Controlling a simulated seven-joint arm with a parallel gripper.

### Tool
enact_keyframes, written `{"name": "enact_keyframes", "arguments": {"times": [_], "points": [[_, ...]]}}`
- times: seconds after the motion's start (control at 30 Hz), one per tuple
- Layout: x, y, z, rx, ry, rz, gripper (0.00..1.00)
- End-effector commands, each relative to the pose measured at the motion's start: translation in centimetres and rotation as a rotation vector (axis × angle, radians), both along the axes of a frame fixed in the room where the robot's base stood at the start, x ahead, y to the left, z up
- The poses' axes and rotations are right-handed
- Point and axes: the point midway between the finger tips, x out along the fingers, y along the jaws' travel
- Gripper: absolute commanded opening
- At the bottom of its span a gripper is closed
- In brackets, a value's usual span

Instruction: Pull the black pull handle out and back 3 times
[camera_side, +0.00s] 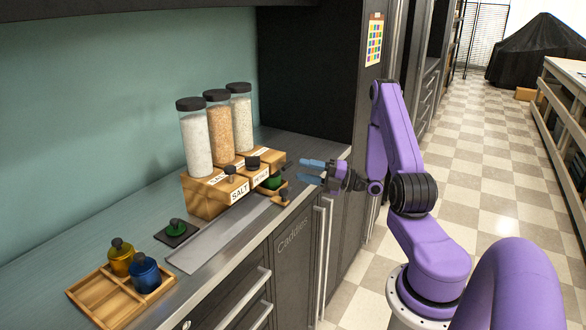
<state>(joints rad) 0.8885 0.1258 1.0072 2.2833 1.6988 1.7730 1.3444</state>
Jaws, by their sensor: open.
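A wooden dispenser block (207,199) stands on the counter, carrying three clear canisters, with labels such as SALT and PEPPER on its front. Small black parts project from its front: one black knob (230,170) on the left and another black knob (252,162) in the middle. A thin dark piece (286,165) sticks out at the right end. I cannot tell for sure which is the pull handle. My gripper (305,171), with blue fingers, is open and empty. It points left, just right of the dark piece, and appears apart from it.
A green jar (273,182) sits under the block's right end, by a small wooden piece (283,201). A wooden tray (90,294) holds yellow and blue jars. A bare grey strip (215,241) lies along the counter front.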

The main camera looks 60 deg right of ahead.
Motion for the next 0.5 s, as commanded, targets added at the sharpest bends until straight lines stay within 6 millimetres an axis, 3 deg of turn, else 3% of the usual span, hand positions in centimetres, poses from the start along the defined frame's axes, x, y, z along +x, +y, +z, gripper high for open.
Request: {"name": "enact_keyframes", "arguments": {"times": [0.2,0.5], "points": [[2.8,1.2,0.6,-0.002,-0.002,0.004,0.4],[4.0,1.7,0.8,0.0,0.0,-0.001,0.4]]}}
